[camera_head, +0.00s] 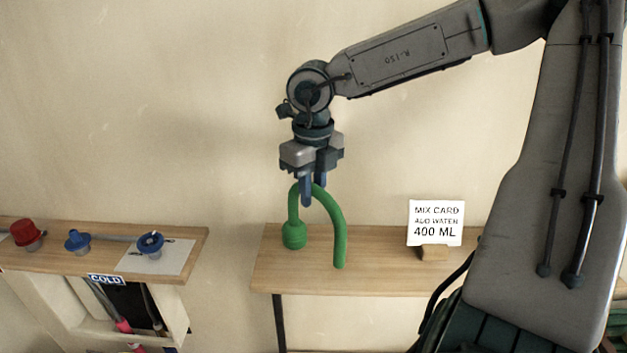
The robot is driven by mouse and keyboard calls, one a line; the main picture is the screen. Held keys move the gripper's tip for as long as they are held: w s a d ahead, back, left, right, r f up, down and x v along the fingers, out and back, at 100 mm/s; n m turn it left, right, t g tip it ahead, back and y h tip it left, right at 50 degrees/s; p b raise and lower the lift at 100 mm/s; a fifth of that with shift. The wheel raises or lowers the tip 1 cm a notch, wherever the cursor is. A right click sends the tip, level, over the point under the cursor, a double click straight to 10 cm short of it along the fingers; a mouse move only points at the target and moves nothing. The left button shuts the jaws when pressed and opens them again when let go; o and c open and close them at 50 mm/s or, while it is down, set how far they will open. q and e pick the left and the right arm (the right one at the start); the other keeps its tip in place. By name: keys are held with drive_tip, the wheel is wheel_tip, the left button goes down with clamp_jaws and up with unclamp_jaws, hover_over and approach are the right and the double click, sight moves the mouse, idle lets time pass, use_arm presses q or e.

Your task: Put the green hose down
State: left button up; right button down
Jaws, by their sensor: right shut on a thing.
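The green hose (338,228) is bent in an arch, with a thicker round end at its left and a plain end hanging at its right. My right gripper (307,194) points down and is shut on the top of the arch. The hose hangs in front of the right wooden shelf (375,272). I cannot tell whether its lower ends touch the shelf top. My left gripper is not in view.
A white card reading "MIX CARD ADD WATER 400 ML" (436,222) stands on a wooden block on the right shelf. A left shelf (195,258) holds a red knob (25,232) and two blue ones (77,240). A gap separates the shelves.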

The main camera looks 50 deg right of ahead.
drive_tip(key=shift+f, duration=0.15)
drive_tip(key=c, duration=1.3)
unclamp_jaws()
drive_tip(key=shift+r, duration=0.4)
use_arm(q)
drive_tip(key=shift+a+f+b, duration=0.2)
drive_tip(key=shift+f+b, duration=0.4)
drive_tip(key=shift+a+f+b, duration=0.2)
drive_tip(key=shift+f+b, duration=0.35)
drive_tip(key=shift+b, duration=0.05)
use_arm(e)
wheel_tip(320, 180, up, 12)
drive_tip(key=shift+s+f, duration=0.1)
drive_tip(key=shift+f, duration=0.15)
